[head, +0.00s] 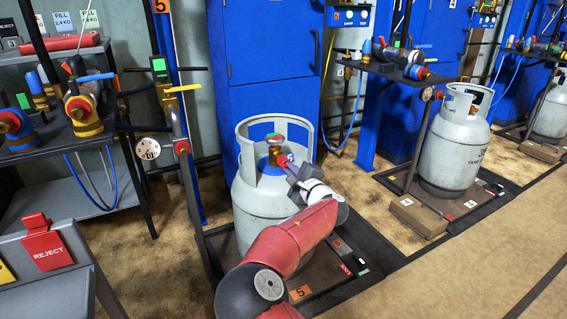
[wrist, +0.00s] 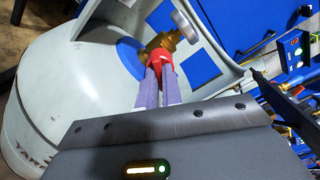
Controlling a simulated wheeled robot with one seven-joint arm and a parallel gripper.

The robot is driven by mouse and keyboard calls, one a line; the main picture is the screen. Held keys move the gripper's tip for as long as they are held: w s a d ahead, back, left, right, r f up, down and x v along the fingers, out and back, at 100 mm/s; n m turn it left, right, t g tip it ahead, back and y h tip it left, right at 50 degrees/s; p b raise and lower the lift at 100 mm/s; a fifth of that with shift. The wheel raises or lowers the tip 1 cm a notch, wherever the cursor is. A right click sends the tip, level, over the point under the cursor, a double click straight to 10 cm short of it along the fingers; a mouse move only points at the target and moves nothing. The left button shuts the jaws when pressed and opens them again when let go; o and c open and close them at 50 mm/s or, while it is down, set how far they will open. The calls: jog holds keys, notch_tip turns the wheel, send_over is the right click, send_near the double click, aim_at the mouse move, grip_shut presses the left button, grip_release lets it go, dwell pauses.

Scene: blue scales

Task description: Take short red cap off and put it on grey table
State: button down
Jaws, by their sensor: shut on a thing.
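A grey gas cylinder (head: 262,215) stands upright on the scale marked 5, with a brass valve (head: 274,155) inside its collar. The short red cap (wrist: 160,57) is at the side of the brass valve (wrist: 172,41) in the wrist view. My gripper (wrist: 159,72) is shut on the cap, with both fingertips against it. The cap looks in contact with the valve outlet; whether it is loosened cannot be told. In the head view, my gripper (head: 287,164) reaches in through the collar opening. A grey table (head: 85,203) stands at the left.
The cylinder's collar (head: 243,150) surrounds the valve closely. A post with a gauge (head: 147,148) and hose fittings stands left of the cylinder. A red REJECT sign (head: 47,252) sits at the lower left. A second cylinder (head: 455,145) stands at the right.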

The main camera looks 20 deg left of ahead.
jog(key=shift+v, duration=1.3)
jog(key=v, duration=0.6)
dwell(0.4)
jog(key=shift+d, duration=0.1)
